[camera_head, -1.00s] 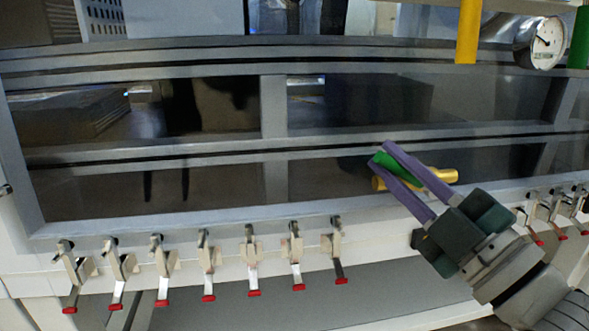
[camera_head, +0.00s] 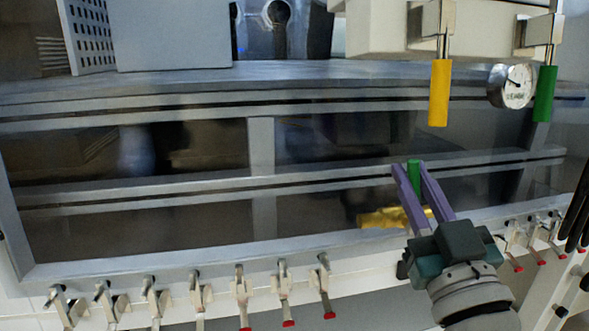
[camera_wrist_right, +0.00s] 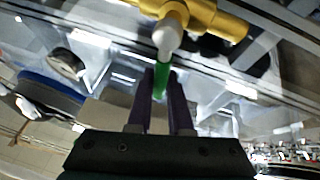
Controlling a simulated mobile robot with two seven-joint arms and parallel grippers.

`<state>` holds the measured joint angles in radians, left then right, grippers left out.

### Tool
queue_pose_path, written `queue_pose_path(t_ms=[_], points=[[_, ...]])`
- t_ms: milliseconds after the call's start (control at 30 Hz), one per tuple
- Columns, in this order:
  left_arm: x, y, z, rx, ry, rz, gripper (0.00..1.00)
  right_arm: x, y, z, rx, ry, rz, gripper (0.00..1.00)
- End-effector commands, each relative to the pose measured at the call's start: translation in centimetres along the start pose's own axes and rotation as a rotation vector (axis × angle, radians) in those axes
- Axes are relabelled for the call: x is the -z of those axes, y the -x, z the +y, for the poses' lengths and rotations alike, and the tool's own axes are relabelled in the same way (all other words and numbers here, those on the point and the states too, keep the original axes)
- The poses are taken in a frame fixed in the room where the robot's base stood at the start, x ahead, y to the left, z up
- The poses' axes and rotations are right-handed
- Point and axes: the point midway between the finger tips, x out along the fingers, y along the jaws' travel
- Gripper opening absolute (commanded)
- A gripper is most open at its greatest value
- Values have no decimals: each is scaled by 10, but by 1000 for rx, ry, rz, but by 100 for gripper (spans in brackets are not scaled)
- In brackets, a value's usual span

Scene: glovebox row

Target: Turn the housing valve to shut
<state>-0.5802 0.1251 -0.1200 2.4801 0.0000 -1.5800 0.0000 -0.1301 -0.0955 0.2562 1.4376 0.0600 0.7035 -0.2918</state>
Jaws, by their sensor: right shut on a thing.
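The brass valve body (camera_head: 385,218) shows low in front of the dark glass in the head view. It also shows at the top of the right wrist view (camera_wrist_right: 215,20), with a pale stem. Its green handle (camera_head: 413,168) stands nearly upright in the head view, between the purple fingers of my right gripper (camera_head: 411,178). In the right wrist view the green handle (camera_wrist_right: 161,82) runs from the pale stem down between the fingers. My right gripper is shut on it. The fingers hide part of the handle and valve. My left gripper is not in view.
A yellow handle (camera_head: 439,92), a round gauge (camera_head: 510,86) and another green handle (camera_head: 545,93) hang at the upper right. Toggle clamps with red tips (camera_head: 242,295) line the housing's lower edge. A black object (camera_head: 578,215) stands at the right edge.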

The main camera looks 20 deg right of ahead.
Motion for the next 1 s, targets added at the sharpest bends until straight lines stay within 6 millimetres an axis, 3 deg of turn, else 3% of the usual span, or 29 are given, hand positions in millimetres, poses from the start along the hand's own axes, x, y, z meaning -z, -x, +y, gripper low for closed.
queue_pose_path(t_ms=[300,867,900,1000], points=[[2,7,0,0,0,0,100,-1,-1,8,-60,-106,-25,0],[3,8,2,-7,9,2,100,-2,-1,10,-72,-127,-31,0],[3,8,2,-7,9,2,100,-2,-1,10,-72,-127,-31,23],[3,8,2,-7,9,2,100,-2,-1,10,-71,-126,-31,34]])
